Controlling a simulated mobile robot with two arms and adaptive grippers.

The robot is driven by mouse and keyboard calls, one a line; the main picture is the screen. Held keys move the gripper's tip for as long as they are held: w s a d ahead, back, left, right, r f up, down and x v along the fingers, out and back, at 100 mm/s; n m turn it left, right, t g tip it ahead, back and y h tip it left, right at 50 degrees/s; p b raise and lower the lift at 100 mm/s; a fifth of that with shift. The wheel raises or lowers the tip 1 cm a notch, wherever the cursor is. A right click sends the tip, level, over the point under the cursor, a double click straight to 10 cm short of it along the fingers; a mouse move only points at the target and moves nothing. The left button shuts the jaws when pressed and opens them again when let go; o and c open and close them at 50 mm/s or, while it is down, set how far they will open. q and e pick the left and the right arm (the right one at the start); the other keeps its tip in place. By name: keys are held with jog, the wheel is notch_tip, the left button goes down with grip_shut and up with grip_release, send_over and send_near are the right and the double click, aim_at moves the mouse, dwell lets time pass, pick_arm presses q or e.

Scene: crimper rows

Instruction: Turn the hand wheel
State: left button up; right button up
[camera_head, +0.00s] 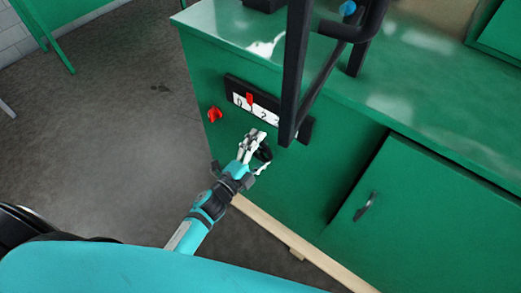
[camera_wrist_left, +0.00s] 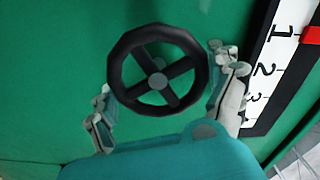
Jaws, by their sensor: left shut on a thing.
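The hand wheel (camera_head: 264,153) is a small black wheel on the green front of the cabinet. In the left wrist view the hand wheel (camera_wrist_left: 157,81) faces me, with a round rim, crossed spokes and a grey hub. My left gripper (camera_head: 257,153) is shut on the wheel, with fingers on opposite sides of its rim. In the head view the hand partly hides the wheel. A white numbered scale (camera_head: 262,109) in a black frame sits above the wheel, with a red pointer (camera_head: 250,99) near the 1. My right gripper is not in view.
A red knob (camera_head: 215,114) is left of the scale. A black metal frame (camera_head: 296,75) stands close to the scale's right. A cabinet door with a dark handle (camera_head: 366,205) is at right.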

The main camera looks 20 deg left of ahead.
pick_arm(q)
jog(key=shift+f, duration=0.1)
dwell(0.4)
jog(key=o, duration=0.9)
jog(key=shift+c, duration=0.2)
jog(key=v, duration=1.2)
jog(key=s+a+f+n+g+y, duration=0.2)
jog(key=s+f+n+g, duration=0.25)
jog(key=f, duration=0.95)
jog(key=s+a+f+n+g+y, duration=0.1)
jog(key=s+f+n+g+y, duration=0.35)
jog(key=f, duration=0.95)
jog(key=s+f+n+g, duration=0.2)
jog(key=s+f, duration=0.2)
jog(key=s, duration=0.3)
jog(key=s+a+f+n+g, duration=0.1)
jog(key=s+f+n+g, duration=0.1)
jog(key=s, duration=0.6)
jog(key=s+a+f+n+g+p, duration=0.1)
jog(key=s+f+n+g, duration=0.2)
jog(key=s+f, duration=0.4)
jog(key=shift+s, duration=0.45)
